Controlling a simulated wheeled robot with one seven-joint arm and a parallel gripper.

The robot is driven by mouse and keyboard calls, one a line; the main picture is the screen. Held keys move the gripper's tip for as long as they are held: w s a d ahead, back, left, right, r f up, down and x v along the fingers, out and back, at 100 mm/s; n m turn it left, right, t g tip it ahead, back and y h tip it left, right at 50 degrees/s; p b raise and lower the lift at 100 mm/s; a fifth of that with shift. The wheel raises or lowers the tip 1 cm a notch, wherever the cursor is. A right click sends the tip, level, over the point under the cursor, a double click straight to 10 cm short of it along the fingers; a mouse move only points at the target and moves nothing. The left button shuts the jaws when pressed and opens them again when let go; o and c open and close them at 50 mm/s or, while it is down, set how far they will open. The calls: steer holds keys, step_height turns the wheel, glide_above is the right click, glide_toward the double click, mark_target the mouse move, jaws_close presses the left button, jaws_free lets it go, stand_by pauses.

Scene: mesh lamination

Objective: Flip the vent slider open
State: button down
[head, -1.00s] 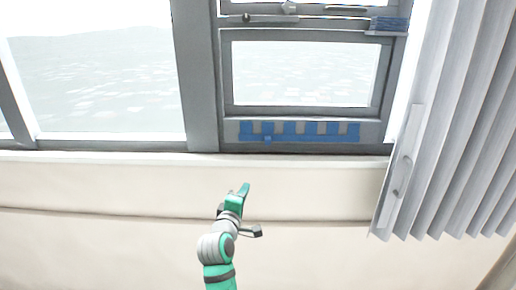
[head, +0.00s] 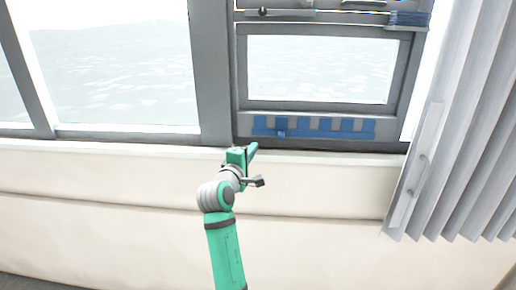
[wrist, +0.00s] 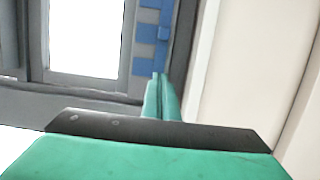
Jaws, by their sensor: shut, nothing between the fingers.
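The vent slider (head: 315,127) is a blue strip with several squares alternating with grey gaps, set in the window's lower frame. My gripper (head: 254,146) is shut and empty, just below and left of the strip's left end in the head view. Its green fingers (wrist: 158,76) point toward the strip in the wrist view. I cannot tell whether they touch the frame.
The grey window frame (head: 213,75) surrounds the panes. A pale wall with a ledge (head: 90,148) runs below it. Grey vertical blinds (head: 465,120) with a handle hang at the right. Another blue part (head: 408,20) sits on the upper frame.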

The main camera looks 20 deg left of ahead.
glide_toward(276, 133)
steer(key=w+a, duration=0.3)
steer(key=a, duration=0.1)
steer(key=shift+w, duration=0.15)
steer(key=shift+w+d+f, duration=0.1)
steer(key=shift+d, duration=0.45)
steer(key=shift+w+d, duration=0.15)
steer(key=shift+d, duration=0.45)
steer(key=shift+w+d, duration=0.2)
steer(key=shift+d, duration=0.6)
